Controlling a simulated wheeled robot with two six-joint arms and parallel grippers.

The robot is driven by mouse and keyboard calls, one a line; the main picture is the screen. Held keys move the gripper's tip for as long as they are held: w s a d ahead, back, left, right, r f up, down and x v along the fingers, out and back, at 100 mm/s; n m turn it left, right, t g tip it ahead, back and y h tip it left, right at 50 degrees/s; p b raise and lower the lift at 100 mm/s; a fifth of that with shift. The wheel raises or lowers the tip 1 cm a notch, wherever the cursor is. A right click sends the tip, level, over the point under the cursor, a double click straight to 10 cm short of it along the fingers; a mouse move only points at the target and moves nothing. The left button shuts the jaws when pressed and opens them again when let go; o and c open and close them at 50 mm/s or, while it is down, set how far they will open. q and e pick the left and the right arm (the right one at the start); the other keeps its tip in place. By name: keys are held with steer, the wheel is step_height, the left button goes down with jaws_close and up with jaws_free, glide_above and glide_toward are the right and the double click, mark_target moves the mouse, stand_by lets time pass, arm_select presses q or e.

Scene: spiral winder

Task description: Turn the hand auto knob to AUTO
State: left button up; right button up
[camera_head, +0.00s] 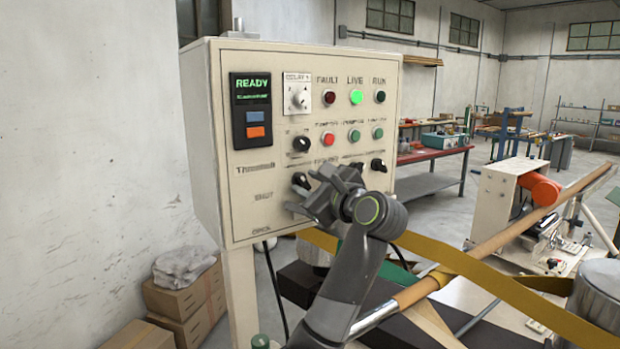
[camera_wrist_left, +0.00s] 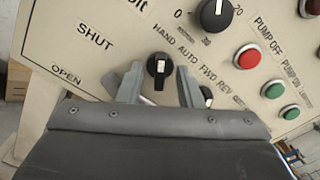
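The HAND/AUTO knob (camera_wrist_left: 158,70) is a black selector with a white mark on the cream control panel (camera_head: 235,200). In the left wrist view its white mark points up toward the HAND label, and AUTO is printed to the right of that. My left gripper (camera_wrist_left: 160,84) is open, with one finger on each side of the knob and gaps visible between. In the head view the gripper (camera_head: 303,193) is at the panel's lower part, and the knob (camera_head: 300,181) shows partly beside its fingers. My right gripper is in neither view.
The FWD/REV knob (camera_wrist_left: 206,95) sits close to the right finger. A numbered dial (camera_wrist_left: 215,14), the red PUMP OFF button (camera_wrist_left: 246,57) and a green button (camera_wrist_left: 273,90) are nearby. A yellow strap (camera_head: 480,283) and a roller bar (camera_head: 500,240) are right of my arm.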

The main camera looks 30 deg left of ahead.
arm_select(q)
jaws_close()
steer(key=shift+m, duration=0.3)
steer(key=m+p, duration=0.1)
steer(key=m, duration=0.2)
steer(key=shift+w+r, duration=0.1)
steer(key=shift+r, duration=0.05)
steer(key=m+p, duration=0.1)
steer(key=m, duration=0.2)
steer(key=shift+p, duration=0.3)
steer(key=shift+w+m+p, duration=0.15)
steer(key=shift+m+p, duration=2.05)
steer(key=shift+m, duration=1.5)
